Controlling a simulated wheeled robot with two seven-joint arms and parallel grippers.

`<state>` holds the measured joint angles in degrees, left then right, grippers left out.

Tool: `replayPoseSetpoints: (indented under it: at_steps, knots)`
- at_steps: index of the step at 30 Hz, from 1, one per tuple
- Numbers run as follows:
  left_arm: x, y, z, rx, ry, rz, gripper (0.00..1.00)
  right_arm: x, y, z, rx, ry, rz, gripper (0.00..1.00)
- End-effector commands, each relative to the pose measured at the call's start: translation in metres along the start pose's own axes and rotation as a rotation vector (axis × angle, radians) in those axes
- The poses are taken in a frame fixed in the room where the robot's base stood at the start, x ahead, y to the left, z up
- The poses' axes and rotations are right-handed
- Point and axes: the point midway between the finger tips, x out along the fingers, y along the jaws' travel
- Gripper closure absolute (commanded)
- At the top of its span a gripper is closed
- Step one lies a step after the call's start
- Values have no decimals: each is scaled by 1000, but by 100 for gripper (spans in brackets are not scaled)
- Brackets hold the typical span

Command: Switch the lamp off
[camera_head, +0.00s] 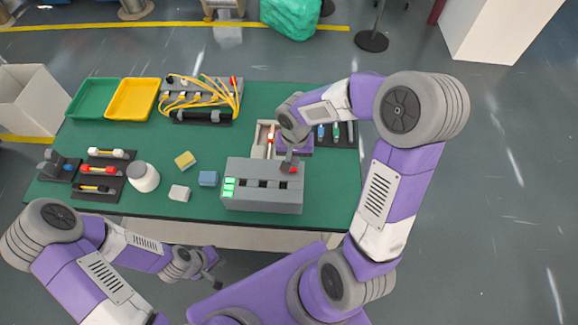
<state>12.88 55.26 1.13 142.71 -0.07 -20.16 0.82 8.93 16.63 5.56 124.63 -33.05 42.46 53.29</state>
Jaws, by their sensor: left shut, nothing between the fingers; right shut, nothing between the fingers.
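A grey box (262,200) with dark slots in its top stands at the front of the green table. Green lit panels (229,187) show on its left end; I cannot tell whether they are the lamp of the task. My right gripper (289,165) is shut and points down at the back right of the box top. A small red part (288,169) shows right at its fingertips; I cannot tell whether they touch it. My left gripper (213,275) is shut and empty, low in front of the table edge, apart from the box.
The green table (330,190) also holds a white jar (143,177), blue (208,178) and yellow (185,160) blocks, and black racks at the left. Green (95,98) and yellow (131,99) trays and a unit with yellow cables (205,95) stand at the back.

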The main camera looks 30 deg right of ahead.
Motion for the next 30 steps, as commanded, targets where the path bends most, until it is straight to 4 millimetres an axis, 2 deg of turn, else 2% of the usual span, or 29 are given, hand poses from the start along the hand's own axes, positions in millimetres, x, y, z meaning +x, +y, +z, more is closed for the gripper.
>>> replayPoseSetpoints:
  at_steps: [30]
  knots:
    - [12, -4, 0, 0, 0, 0, 100, 14, 0, 0, 0, 0, 0, 100]
